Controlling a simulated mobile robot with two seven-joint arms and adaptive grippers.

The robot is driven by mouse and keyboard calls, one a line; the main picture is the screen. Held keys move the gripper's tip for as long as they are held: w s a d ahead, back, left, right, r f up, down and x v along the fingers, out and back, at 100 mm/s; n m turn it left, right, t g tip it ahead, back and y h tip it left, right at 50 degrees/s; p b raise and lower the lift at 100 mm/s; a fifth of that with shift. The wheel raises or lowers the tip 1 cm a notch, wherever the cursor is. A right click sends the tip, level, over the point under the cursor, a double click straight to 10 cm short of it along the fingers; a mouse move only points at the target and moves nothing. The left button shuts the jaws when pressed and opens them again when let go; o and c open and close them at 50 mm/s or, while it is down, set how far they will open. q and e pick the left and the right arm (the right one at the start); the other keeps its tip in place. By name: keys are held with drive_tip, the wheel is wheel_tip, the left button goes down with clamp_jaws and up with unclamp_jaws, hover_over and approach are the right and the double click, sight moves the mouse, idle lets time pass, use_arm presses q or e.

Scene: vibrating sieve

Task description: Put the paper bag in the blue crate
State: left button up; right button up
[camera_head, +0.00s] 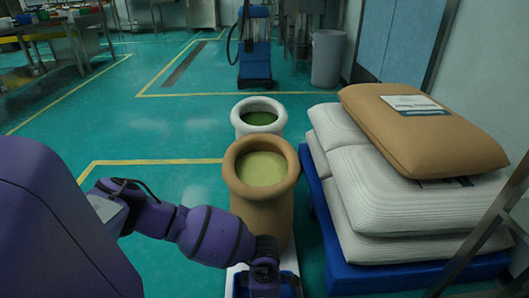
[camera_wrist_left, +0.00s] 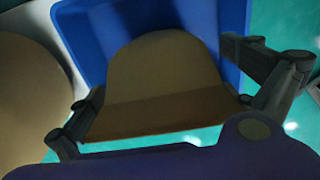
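The paper bag (camera_wrist_left: 165,75) is a plain brown shape with a rounded far end and a straight fold across its near part. It fills the middle of the left wrist view. My left gripper (camera_wrist_left: 170,105) has one finger at each side of the bag's near edge and appears to hold it. The blue crate (camera_wrist_left: 78,28) lies under and beyond the bag. In the head view my left gripper (camera_head: 265,268) points down over the blue crate (camera_head: 290,290) at the bottom centre; the bag cannot be made out there. My right gripper is not in view.
A large brown open-topped container (camera_head: 262,215) stands just behind the crate, with a white container (camera_head: 258,117) beyond it. At right, white sacks (camera_head: 400,205) and a brown labelled sack (camera_head: 440,140) are stacked on a blue pallet (camera_head: 375,278). Open green floor (camera_head: 170,120) lies behind my left arm.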

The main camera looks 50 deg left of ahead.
use_arm(q)
wheel_tip(320, 180, up, 12)
drive_tip(key=p, duration=0.5)
drive_tip(key=shift+f, duration=0.1)
drive_tip(key=shift+r, duration=0.25)
idle(0.5)
idle(0.4)
